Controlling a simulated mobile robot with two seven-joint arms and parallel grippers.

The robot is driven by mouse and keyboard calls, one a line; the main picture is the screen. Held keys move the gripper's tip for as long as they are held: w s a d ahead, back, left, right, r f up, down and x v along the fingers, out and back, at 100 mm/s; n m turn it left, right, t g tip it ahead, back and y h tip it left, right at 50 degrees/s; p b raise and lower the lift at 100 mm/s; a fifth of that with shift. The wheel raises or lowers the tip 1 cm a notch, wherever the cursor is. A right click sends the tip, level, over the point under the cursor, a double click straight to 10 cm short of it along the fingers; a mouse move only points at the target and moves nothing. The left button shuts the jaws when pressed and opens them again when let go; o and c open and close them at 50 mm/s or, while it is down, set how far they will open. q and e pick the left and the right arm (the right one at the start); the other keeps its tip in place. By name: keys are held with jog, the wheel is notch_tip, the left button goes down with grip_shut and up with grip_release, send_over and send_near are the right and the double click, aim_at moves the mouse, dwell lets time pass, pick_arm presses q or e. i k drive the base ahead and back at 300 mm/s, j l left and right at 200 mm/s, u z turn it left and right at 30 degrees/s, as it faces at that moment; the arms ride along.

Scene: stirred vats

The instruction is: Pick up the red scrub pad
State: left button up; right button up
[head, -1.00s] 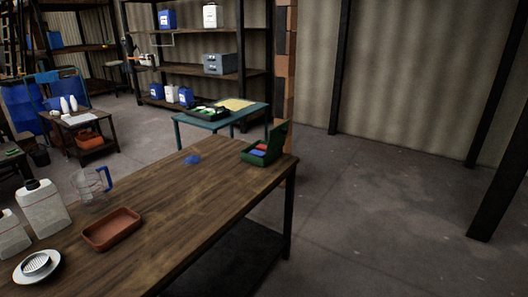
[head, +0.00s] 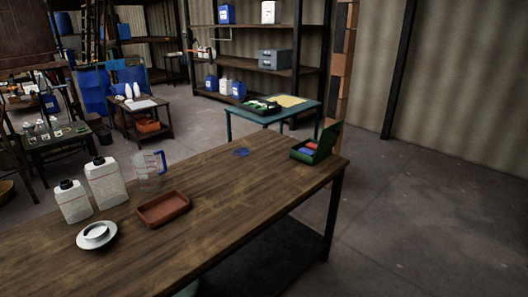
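A small red item (head: 313,145), which looks like the red scrub pad, lies in an open green box (head: 323,150) at the far right corner of the wooden table (head: 225,210). A blue item (head: 306,152) lies in front of it in the same box. The box's lid stands raised on its right side. Neither of my grippers is in view.
On the table stand two white jugs (head: 106,183), a clear measuring jug with a blue handle (head: 150,166), a terracotta tray (head: 164,209), a white round part on a dish (head: 97,235) and a blue patch (head: 241,152). Floor at the right is clear.

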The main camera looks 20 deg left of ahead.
aim_at(312, 146)
jog(key=z, duration=0.75)
jog(key=i, duration=3.8)
jog(key=i+l+u, duration=0.2)
jog(key=i, duration=0.25)
jog(key=i+l+u, duration=0.2)
jog(key=i, duration=0.25)
